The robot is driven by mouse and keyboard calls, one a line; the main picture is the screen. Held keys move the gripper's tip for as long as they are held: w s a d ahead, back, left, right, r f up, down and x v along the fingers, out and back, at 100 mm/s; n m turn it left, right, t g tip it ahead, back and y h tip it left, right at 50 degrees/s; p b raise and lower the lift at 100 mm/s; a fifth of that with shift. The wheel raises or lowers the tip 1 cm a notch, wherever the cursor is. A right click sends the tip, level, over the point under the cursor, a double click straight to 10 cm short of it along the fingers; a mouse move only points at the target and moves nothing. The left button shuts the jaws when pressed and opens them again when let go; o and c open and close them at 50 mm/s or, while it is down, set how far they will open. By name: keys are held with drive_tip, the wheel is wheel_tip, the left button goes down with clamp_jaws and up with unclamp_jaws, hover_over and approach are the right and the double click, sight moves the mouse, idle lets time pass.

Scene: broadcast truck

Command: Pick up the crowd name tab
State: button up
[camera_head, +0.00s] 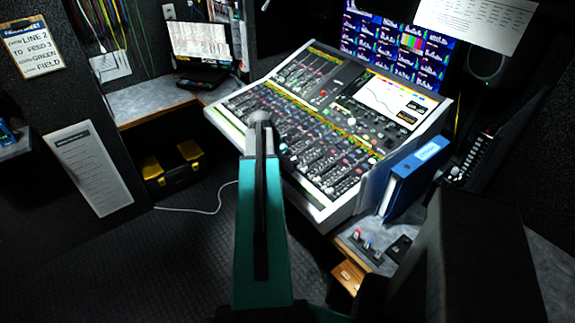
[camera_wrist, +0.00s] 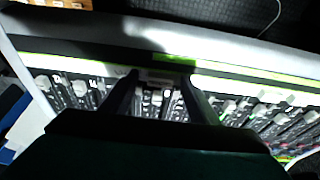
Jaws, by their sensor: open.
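My gripper (camera_wrist: 160,79) is open over the mixing console (camera_wrist: 225,70), its two dark fingers pointing at the console's edge strip. A small pale tab (camera_wrist: 160,73) shows between the fingertips, just below a bright green strip (camera_wrist: 175,60). Its lettering is too small to read, so I cannot tell whether it is the crowd name tab. I cannot tell whether the fingers touch it. In the head view my teal arm reaches over the console (camera_head: 320,206), and the fingertips are hidden behind it.
Rows of faders and knobs (camera_wrist: 265,105) lie close around my fingers. A blue binder (camera_head: 415,172) stands right of the console, and a small switch box (camera_head: 362,246) sits on the desk. A yellow-black toolbox (camera_head: 165,172) and white cable (camera_head: 205,211) are at left.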

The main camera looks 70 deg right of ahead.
idle(0.5)
drive_tip(key=c, duration=1.1)
drive_tip(key=shift+r, duration=0.2)
drive_tip(key=shift+r+b, duration=0.9)
drive_tip(key=shift+r, duration=0.5)
drive_tip(key=w+a+b, duration=0.1)
drive_tip(key=w+a, duration=0.1)
drive_tip(key=w, duration=0.2)
drive_tip(key=w+a+r+b, duration=0.1)
drive_tip(key=w+a+b, duration=0.1)
drive_tip(key=w, duration=0.3)
drive_tip(key=w+a+b, duration=0.1)
drive_tip(key=w+a, duration=0.3)
drive_tip(key=w, duration=0.1)
drive_tip(key=shift+r, duration=0.4)
